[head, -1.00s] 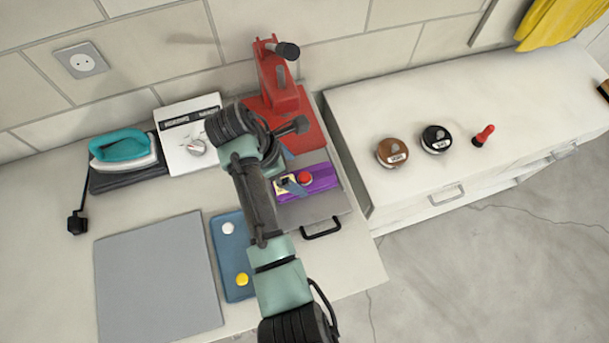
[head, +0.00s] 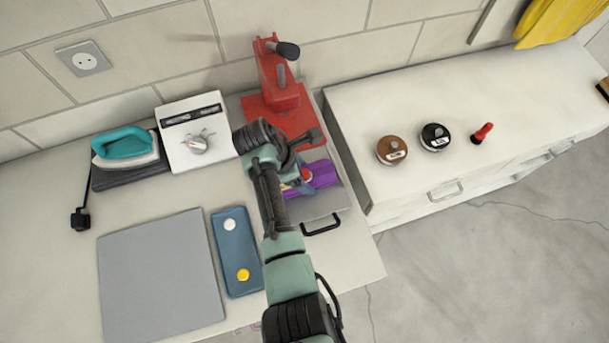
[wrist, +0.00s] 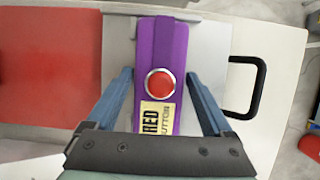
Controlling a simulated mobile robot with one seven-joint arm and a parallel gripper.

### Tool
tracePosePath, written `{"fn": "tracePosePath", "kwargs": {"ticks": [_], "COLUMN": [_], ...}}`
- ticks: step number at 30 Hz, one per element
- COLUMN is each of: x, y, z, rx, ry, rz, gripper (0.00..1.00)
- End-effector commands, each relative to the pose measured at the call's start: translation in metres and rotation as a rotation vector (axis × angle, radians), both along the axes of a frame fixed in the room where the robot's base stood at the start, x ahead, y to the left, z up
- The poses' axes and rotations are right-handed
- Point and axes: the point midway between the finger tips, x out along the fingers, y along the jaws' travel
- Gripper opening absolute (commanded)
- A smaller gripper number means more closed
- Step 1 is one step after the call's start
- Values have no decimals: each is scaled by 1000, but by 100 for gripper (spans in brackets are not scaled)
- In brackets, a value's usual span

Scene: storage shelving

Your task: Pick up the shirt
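No clear shirt shows. A yellow cloth (head: 556,18) hangs at the top right of the head view; I cannot tell if it is a shirt. My gripper (wrist: 158,76) is open in the wrist view, its two blue fingers on either side of a purple box (wrist: 160,48) with a red button (wrist: 160,83). The fingers look close to the box sides; contact is unclear. In the head view my arm partly hides the box (head: 325,173). The box sits on a grey plate with a black handle (head: 321,225).
A red press (head: 277,85) stands behind the plate. A white dial box (head: 190,125), a teal iron (head: 122,143), a grey square mat (head: 160,275) and a blue tray (head: 232,262) lie left. Two round tins (head: 391,151) and a red-handled stamp (head: 483,133) stand on the right cabinet (head: 400,95).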

Motion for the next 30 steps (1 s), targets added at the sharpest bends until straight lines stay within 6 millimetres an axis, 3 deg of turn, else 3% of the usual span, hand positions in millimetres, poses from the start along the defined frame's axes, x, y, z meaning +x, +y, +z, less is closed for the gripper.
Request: {"fn": "tracePosePath", "kwargs": {"ticks": [1, 12, 22, 30], "x": [0, 0, 1, 2], "y": [0, 0, 0, 0], "z": [0, 1, 10, 58], "rx": [0, -1, 0, 1], "ry": [0, -1, -4, -8], "rz": [0, 0, -1, 0], "gripper": [75, 12, 12, 12]}}
